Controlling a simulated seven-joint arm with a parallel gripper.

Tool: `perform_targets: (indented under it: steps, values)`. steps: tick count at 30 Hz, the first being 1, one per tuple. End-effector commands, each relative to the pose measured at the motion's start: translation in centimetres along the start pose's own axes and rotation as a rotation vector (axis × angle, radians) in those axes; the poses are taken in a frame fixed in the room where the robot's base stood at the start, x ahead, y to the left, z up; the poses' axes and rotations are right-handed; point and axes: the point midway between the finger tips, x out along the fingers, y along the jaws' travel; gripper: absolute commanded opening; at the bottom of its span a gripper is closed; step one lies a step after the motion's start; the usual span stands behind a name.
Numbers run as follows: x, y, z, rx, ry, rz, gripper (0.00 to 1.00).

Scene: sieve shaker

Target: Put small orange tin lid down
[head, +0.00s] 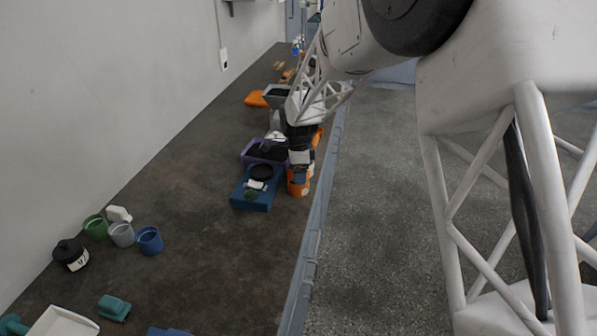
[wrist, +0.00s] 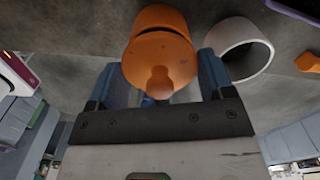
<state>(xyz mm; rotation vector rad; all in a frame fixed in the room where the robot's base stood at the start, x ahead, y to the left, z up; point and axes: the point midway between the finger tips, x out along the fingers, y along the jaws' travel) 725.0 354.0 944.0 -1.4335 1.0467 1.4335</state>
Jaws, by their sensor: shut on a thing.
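The small orange tin lid (wrist: 160,66), with a rounded knob, sits between the two blue-grey fingers of my gripper (wrist: 163,82) in the wrist view. My gripper is shut on it. The orange tin (wrist: 158,20) shows directly behind the lid, lined up with it. I cannot tell whether the lid rests on the tin or is slightly apart from it. In the head view, my gripper (head: 300,172) points down over the orange tin (head: 298,188) near the bench's right edge; the lid is hard to make out there.
A pale hollow cylinder (wrist: 245,50) stands close beside the right finger. A blue tray-like block (head: 250,201) and a purple tray (head: 263,153) lie just left of my gripper. Green, grey and blue cups (head: 149,240) stand farther left. The bench front is partly clear.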

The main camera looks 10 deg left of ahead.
Motion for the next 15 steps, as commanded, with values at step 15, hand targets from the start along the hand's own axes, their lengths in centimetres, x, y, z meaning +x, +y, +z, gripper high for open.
perform_targets:
  steps: [15]
  values:
    - [0.61,0.0,0.0,0.0,0.0,0.0,0.52]
